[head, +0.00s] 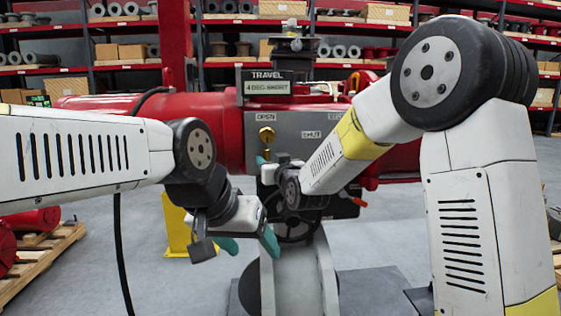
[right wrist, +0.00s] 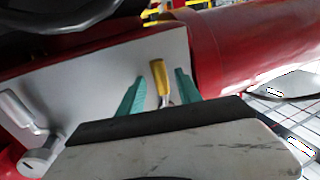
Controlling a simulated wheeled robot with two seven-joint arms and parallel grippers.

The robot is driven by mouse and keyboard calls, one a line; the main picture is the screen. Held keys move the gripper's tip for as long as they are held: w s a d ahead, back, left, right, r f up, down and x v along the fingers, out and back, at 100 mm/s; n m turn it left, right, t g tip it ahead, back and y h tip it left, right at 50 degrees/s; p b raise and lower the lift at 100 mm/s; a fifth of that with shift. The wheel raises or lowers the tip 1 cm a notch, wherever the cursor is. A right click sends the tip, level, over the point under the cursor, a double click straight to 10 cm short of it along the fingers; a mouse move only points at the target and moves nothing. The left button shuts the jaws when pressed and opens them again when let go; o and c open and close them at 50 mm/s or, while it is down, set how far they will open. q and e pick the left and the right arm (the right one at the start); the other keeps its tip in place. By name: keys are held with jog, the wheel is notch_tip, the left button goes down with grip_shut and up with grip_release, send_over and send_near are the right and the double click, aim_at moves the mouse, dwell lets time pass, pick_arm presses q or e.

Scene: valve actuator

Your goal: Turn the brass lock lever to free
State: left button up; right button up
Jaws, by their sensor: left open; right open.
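The brass lock lever (head: 266,134) is on the grey plate of the red valve actuator (head: 110,104), below the OPEN label. In the right wrist view the brass lever (right wrist: 160,77) stands between the two teal fingers of my right gripper (right wrist: 159,88), with a visible gap on each side. In the head view the right gripper (head: 268,163) is just below the lever, partly hidden by its own wrist. My left gripper (head: 250,244) is open and empty, lower down in front of the grey pedestal. No lock setting is legible.
A TRAVEL sign (head: 266,84) stands above the plate, and a SHUT label (head: 311,134) is to the lever's right. A black cable (head: 118,230) hangs at the left. A yellow post (head: 177,228) stands behind my left gripper. Shelves line the back.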

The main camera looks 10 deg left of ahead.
jog(key=shift+w+a, duration=0.2)
jog(key=shift+w, duration=0.15)
grip_shut()
dwell(1.2)
